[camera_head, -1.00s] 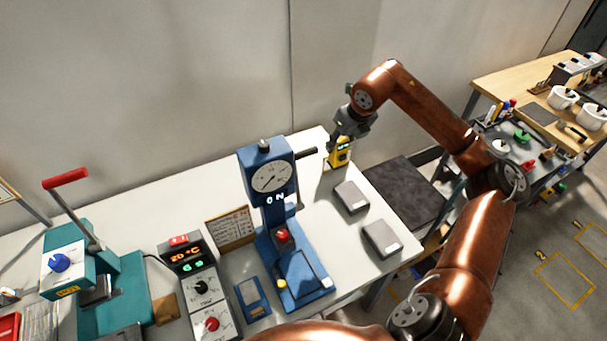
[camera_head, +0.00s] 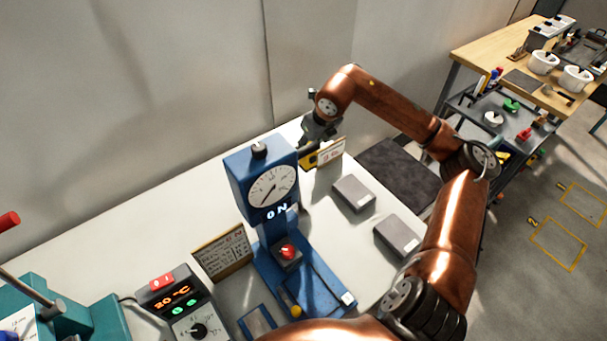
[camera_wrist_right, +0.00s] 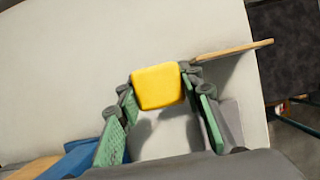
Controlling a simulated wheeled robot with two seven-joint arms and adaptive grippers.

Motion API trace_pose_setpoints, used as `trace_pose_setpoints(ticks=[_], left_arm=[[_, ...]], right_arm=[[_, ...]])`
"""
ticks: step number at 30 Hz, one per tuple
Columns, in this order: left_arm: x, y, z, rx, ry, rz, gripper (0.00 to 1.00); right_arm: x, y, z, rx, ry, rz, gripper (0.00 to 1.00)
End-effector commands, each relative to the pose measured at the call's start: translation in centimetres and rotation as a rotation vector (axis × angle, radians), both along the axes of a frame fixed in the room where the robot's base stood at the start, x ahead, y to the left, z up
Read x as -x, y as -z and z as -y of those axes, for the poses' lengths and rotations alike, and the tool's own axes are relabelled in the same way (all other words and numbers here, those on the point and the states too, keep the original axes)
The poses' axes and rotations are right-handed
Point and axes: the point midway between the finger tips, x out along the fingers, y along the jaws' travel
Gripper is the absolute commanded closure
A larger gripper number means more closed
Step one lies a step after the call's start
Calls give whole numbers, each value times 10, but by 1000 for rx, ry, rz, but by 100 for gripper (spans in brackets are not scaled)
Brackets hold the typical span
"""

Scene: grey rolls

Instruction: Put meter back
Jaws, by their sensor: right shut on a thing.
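The yellow meter (camera_head: 308,159) is partly visible in the head view, between the dial head of the blue press and a small framed card. Its yellow end (camera_wrist_right: 158,86) also shows in the right wrist view. My right gripper (camera_head: 314,146) is shut on the meter near the back edge of the white table. Its green finger pads (camera_wrist_right: 158,110) lie on both sides of the meter in the wrist view. I cannot tell whether the meter touches the table. My left gripper is not in view.
The blue press (camera_head: 262,180) with a dial stands just left of the meter. The framed card (camera_head: 331,153) is close on its right. Two grey boxes (camera_head: 354,194) (camera_head: 398,237) lie at the table's right side. The white table (camera_head: 180,235) is clear behind the press.

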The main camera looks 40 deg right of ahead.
Motion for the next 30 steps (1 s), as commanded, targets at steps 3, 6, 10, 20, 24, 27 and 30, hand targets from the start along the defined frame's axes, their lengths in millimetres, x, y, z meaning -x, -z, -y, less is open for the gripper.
trace_pose_setpoints(ticks=[3, 6, 10, 20, 24, 27, 30], left_arm=[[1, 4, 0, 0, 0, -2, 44], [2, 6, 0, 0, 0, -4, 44], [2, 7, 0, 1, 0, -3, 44], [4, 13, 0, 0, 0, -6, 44], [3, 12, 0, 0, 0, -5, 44], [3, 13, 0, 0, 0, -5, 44], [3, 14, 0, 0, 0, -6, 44]], right_arm=[[1, 26, -1, -3, 0, -4, 100], [0, 39, 0, -1, 0, -2, 100], [0, 48, -1, -2, -1, 1, 100], [0, 85, -1, -1, 0, -1, 100], [0, 84, 0, -1, -1, 0, 100], [0, 84, 0, 0, -1, 0, 100], [0, 87, 0, 0, 0, -1, 64]])
